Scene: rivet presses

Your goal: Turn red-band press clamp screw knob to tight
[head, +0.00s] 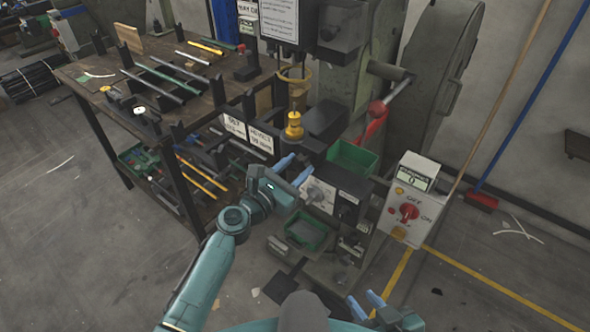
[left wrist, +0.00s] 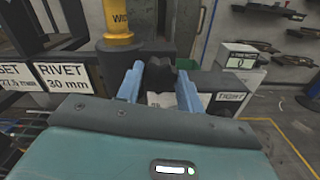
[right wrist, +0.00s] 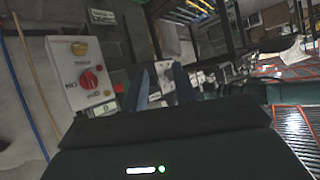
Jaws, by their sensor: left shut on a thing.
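My left gripper (head: 294,171) is at the front of the press, beside a white label plate (head: 320,196). In the left wrist view, a black knob (left wrist: 160,74) sits between the two blue fingertips of the left gripper (left wrist: 159,82), which are shut on it. The word TIGHT shows on a label (left wrist: 230,97) just right of the fingers. The fingers hide part of the knob and the label's left side. My right gripper (head: 366,305) is open and empty, low in front of the press; it also shows in the right wrist view (right wrist: 163,86).
A yellow part (head: 293,127) stands above the left gripper. A control box (head: 409,208) with a red switch stands at the right. Green bins (head: 352,158) sit on the press. A workbench (head: 90,85) with rods is at the left. Open floor lies at front left.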

